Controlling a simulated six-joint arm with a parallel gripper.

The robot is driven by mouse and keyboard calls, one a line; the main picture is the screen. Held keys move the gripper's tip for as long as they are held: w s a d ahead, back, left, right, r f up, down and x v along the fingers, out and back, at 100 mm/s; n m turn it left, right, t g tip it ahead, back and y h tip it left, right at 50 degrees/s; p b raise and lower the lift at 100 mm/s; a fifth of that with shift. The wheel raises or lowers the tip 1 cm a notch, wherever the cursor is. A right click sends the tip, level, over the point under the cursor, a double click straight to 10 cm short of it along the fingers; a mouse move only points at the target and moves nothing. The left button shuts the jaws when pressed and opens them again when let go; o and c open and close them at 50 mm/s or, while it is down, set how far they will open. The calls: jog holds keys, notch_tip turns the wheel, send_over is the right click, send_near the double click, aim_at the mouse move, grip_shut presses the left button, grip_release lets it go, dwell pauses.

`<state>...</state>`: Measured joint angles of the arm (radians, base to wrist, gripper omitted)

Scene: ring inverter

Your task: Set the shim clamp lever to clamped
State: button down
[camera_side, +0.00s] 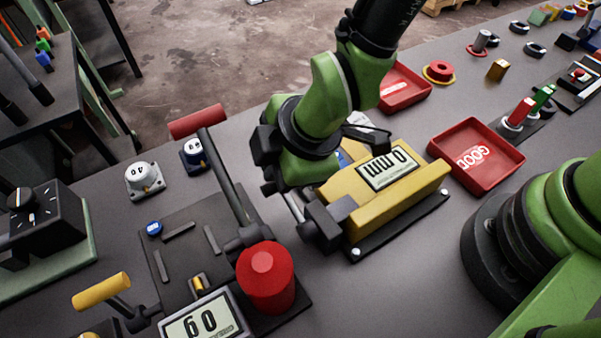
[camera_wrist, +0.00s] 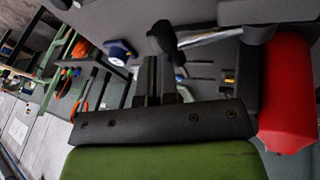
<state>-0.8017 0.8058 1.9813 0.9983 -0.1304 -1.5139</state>
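A lever with a red handle (camera_side: 197,122) stands raised on a dark fixture plate (camera_side: 185,225), its black arm (camera_side: 228,185) sloping down to a pivot. A second, yellow-handled lever (camera_side: 101,291) lies low at the front left. No label shows which is the shim clamp lever. My gripper (camera_side: 268,188) is right of the raised black arm, apart from the red handle. In the wrist view my gripper (camera_wrist: 160,62) shows dark fingers close together with nothing seen between them. A silver rod with a black end (camera_wrist: 205,38) lies just beyond them.
A red cylinder (camera_side: 265,275) and a display reading 60 (camera_side: 203,318) sit on the fixture's front. A yellow gauge block (camera_side: 385,195) stands under and right of my gripper. Red trays (camera_side: 478,150) are farther right.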

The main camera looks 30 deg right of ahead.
jog(key=shift+f, duration=0.1)
dwell(0.6)
jog(key=shift+s+r, duration=0.35)
jog(key=shift+r, duration=0.05)
jog(key=s+r, duration=0.1)
jog(key=s, duration=0.1)
jog(key=s+r, duration=0.2)
jog(key=s, duration=0.1)
jog(key=shift+s+a+r, duration=0.15)
jog(key=shift+s+r, duration=0.15)
jog(key=shift+s, duration=0.05)
jog(key=s+a+v, duration=0.1)
jog(key=v, duration=1.1)
jog(key=w+a+r+n+g+y, duration=0.1)
jog(key=w+a+r+y, duration=0.1)
jog(key=a, duration=0.5)
jog(key=w+a+r+n+y, duration=0.2)
jog(key=a+r+y, duration=0.1)
jog(key=a+y, duration=0.2)
jog(key=shift+a+g+y, duration=0.3)
jog(key=shift+a+g, duration=0.1)
jog(key=shift+a, duration=0.45)
jog(key=shift+n, duration=0.3)
